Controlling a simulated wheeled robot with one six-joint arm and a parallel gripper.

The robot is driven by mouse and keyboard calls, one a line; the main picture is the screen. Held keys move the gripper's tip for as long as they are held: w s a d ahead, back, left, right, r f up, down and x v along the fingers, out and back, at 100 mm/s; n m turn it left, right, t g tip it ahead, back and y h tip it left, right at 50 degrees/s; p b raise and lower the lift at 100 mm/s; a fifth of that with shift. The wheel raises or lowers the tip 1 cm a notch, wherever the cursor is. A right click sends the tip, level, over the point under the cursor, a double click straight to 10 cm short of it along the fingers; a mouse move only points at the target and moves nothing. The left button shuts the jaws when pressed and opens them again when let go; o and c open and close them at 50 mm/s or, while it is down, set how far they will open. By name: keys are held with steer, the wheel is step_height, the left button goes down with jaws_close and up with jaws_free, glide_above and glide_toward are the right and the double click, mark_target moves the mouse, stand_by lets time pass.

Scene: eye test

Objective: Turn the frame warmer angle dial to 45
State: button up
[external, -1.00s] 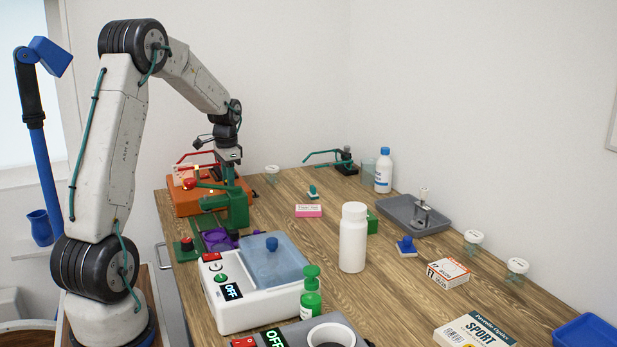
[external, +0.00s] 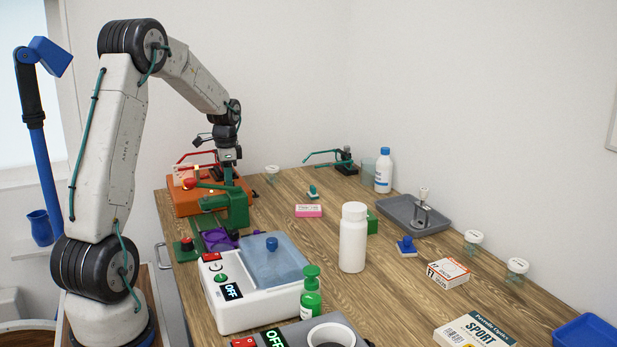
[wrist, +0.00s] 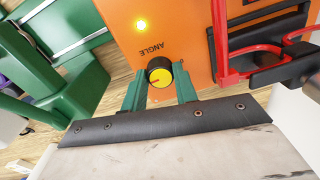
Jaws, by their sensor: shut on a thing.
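The frame warmer (external: 178,207) is an orange box at the far left end of the table, and its orange face (wrist: 190,30) fills the upper middle of the wrist view. Its angle dial (wrist: 161,74) is a black knob with a yellow cap and a small red pointer mark, beside the upside-down word ANGLE. My gripper (wrist: 160,86) is shut on the dial, one green finger at each side. In the external view my gripper (external: 228,178) points down at the warmer, and the dial cannot be made out there. The number the pointer stands at is not readable.
A red wire holder (wrist: 232,50) stands close to the right of my gripper, and a green device (wrist: 60,85) close to the left. A white OFF-marked device (external: 240,300) stands nearer the front.

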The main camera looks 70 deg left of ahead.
steer(key=o, duration=1)
step_height(320, 180, up, 8)
steer(key=shift+d, duration=0.1)
